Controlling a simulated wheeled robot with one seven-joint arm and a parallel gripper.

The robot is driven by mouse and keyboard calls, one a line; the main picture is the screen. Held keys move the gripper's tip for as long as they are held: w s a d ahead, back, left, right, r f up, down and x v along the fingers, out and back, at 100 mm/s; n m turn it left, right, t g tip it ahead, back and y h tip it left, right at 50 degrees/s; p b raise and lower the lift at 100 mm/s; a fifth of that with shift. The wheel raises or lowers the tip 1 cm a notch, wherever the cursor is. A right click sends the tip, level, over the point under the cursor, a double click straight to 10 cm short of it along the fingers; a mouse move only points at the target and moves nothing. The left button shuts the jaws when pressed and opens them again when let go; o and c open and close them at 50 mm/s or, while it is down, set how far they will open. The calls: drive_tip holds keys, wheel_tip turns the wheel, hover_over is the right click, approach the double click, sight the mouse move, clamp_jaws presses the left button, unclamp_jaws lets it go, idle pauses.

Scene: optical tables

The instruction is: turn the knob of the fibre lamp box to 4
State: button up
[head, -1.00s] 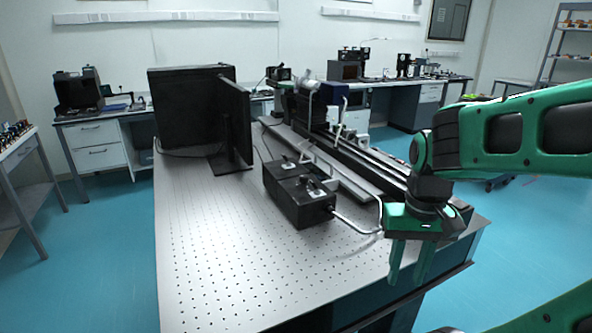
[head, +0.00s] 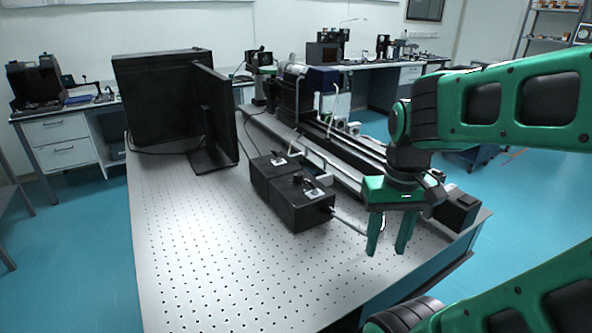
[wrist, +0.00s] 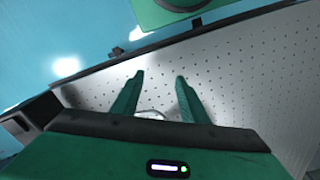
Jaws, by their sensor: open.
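Two black lamp boxes stand end to end on the perforated optical table (head: 200,265). The nearer box (head: 300,212) has a grey cable leaving its right side; the farther box (head: 262,172) is behind it. Small dark fittings with pale labels sit on both tops; I cannot make out a knob's dial or numbers. My gripper (head: 388,248) is to the right of the nearer box, above the table's right part, pointing down, open and empty. In the wrist view my gripper (wrist: 158,82) has its two green fingers apart over the bare table, with a bit of cable between them.
A long dark rail (head: 345,155) with instruments runs along the right side. The front left of the table is clear.

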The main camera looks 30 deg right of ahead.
drive_tip(key=w+r+n, duration=0.4)
drive_tip(key=w+n, duration=0.2)
drive_tip(key=w, duration=0.1)
drive_tip(key=w+r+n, duration=0.4)
drive_tip(key=w+n, duration=0.1)
drive_tip(key=w, duration=0.3)
wheel_tip(320, 180, up, 5)
drive_tip(key=n, duration=1.5)
hover_over(298, 173)
wheel_tip(298, 173, down, 10)
drive_tip(key=shift+f, duration=0.2)
clamp_jaws()
